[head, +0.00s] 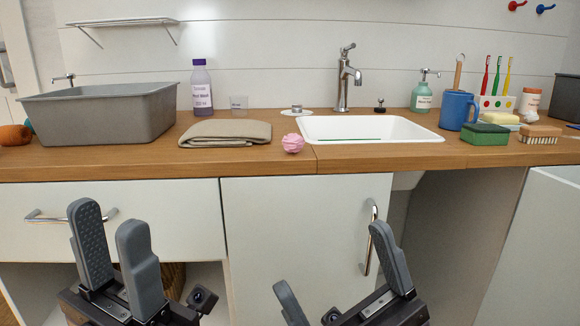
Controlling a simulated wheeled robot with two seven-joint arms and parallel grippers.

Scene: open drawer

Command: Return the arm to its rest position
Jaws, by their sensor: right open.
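My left gripper (108,220) is low on the left, in front of the white drawer (165,207) and its metal handle (45,218). My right gripper (328,258) is low and right of the middle, in front of the white cabinet door (290,225). Its fingers are wide apart and empty. The drawer front looks flush with the cabinet. Most of both arms is out of frame.
Above the grippers is the wooden counter edge (345,157). On it are a grey bin (105,115), folded cloth (225,133), pink ball (292,143), white sink (385,127) and blue mug (456,110). The door handle (370,240) stands close to my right gripper in the picture.

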